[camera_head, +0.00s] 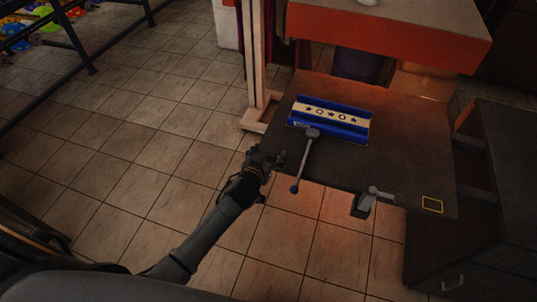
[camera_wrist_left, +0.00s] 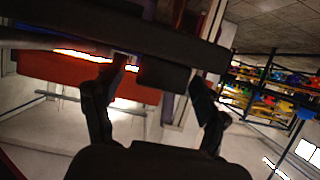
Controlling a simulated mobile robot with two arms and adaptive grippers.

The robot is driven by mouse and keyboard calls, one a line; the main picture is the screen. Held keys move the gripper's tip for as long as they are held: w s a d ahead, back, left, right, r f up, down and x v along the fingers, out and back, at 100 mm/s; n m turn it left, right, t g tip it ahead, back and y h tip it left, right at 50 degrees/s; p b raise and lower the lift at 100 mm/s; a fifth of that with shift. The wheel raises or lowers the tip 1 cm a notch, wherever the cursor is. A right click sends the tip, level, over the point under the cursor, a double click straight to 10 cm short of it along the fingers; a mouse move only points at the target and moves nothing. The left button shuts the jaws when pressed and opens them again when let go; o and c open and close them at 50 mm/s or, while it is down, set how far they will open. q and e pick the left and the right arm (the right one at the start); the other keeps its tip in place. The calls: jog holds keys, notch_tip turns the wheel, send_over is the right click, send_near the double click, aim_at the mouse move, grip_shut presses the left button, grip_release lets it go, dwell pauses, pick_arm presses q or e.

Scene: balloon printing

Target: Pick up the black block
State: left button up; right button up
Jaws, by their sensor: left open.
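A dark block-like piece (camera_head: 362,206) with a grey bracket sits at the front edge of the dark table (camera_head: 400,150). I cannot tell whether it is the black block. My left gripper (camera_head: 275,160) is open and empty at the table's left front edge, left of that piece and apart from it. In the left wrist view my left gripper (camera_wrist_left: 163,82) has its two fingers spread below a long dark board, and a short dark piece (camera_wrist_left: 163,76) shows between the fingertips. My right gripper is not in view.
A blue tray (camera_head: 354,127) with a star-patterned strip lies on the table. A grey lever (camera_head: 304,160) with a blue knob reaches over the front edge, close to my left gripper. A yellow square outline (camera_head: 432,204) marks the right corner. Open tiled floor lies left.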

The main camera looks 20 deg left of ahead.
pick_arm(q)
jog(key=shift+c, duration=0.2)
jog(key=c, duration=1.1)
